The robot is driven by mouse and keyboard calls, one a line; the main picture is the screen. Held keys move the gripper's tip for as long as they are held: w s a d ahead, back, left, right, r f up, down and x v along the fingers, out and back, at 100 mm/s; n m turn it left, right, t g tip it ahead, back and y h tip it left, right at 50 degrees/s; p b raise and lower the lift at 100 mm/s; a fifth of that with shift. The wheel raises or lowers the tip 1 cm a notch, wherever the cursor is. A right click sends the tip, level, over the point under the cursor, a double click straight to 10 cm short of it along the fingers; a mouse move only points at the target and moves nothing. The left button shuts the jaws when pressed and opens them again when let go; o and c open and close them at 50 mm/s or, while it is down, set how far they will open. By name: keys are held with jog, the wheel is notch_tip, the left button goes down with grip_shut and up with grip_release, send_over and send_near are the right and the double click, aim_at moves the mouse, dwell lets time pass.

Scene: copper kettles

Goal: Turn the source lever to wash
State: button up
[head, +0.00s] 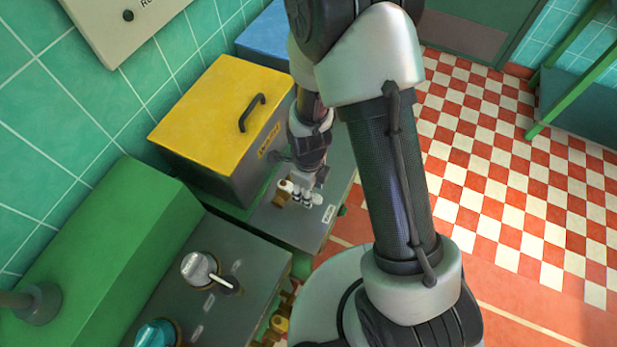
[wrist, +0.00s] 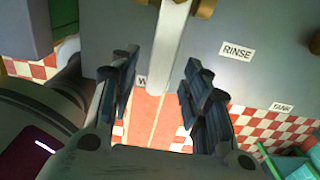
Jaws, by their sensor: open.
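The source lever (wrist: 170,50) is a pale straight bar in the wrist view, running down from a brass fitting at the top edge. Its free end lies over a label (wrist: 141,82) of which only a "W" shows. The RINSE label (wrist: 236,51) is to its right and the TANK label (wrist: 282,106) farther right. My gripper (wrist: 162,57) is open, one finger on each side of the bar, with visible gaps. In the head view my gripper (head: 303,184) is low over the grey panel (head: 284,222); it hides much of the lever there.
A yellow-lidded box (head: 222,112) stands close to the left of my gripper. A nearer dark panel carries a silver knob with a white pointer (head: 200,270) and a teal knob (head: 156,334). The checkered floor (head: 510,190) to the right is open.

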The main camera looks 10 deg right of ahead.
notch_tip(320, 180, up, 10)
jog(key=shift+r, duration=0.25)
jog(key=shift+r, duration=0.1)
dwell(0.5)
jog(key=s+d+r+n+t, duration=0.1)
jog(key=s+d+r+n, duration=0.1)
jog(key=r+n, duration=0.5)
jog(key=s+d+r+n+t, duration=0.1)
jog(key=s+d+r+n, duration=0.1)
jog(key=r+n, duration=0.5)
jog(key=s+d+r+n+t, duration=0.2)
jog(key=s+d+r+n, duration=0.1)
jog(key=s+r+n, duration=0.6)
jog(key=shift+n+t, duration=0.3)
jog(key=shift+n, duration=0.9)
